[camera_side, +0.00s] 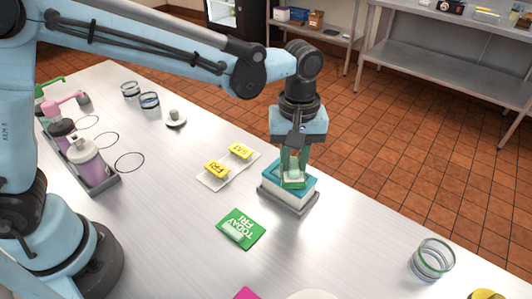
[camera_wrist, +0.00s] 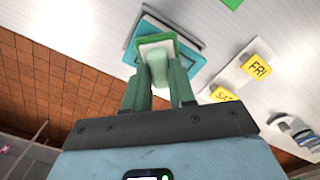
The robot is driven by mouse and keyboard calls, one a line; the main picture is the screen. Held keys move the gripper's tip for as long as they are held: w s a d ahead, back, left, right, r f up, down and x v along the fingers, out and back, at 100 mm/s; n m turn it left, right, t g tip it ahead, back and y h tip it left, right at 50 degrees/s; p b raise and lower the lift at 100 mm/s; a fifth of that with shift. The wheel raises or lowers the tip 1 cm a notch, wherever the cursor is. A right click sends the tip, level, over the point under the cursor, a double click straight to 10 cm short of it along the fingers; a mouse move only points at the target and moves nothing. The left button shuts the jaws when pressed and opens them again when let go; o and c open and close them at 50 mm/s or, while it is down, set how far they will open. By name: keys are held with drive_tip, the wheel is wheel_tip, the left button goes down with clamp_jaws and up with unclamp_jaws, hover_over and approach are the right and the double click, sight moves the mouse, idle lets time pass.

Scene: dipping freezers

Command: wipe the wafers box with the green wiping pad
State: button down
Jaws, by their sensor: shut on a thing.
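My gripper (camera_side: 294,168) is shut on the pale handle of the green wiping pad (camera_side: 293,183). In the wrist view the pad (camera_wrist: 171,44) has a green rim and a whitish upper face, and its handle (camera_wrist: 158,68) sits between my fingers. The pad is over the top of a box with a teal top and white sides (camera_side: 288,193), which I take as the wafers box; no label is readable. It appears to rest on the top, though contact is hard to judge. The box (camera_wrist: 205,62) also shows beyond the pad in the wrist view.
The box stands in a grey tray (camera_side: 290,207). Left of it lie a white card with yellow FRI and SAT tags (camera_side: 216,168) and a green TODAY FRI card (camera_side: 241,229). A bottle rack (camera_side: 105,185) and glass jar (camera_side: 432,259) stand farther off. Bare table surrounds the tray.

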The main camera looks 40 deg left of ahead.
drive_tip(key=shift+d+f, duration=0.15)
drive_tip(key=shift+d, duration=1.05)
drive_tip(key=shift+a+r, duration=0.2)
drive_tip(key=shift+a, duration=3)
drive_tip(key=shift+d+f, duration=0.15)
drive_tip(key=shift+d, duration=3.15)
drive_tip(key=shift+r, duration=0.2)
wheel_tip(320, 180, up, 7)
drive_tip(key=shift+f, duration=0.1)
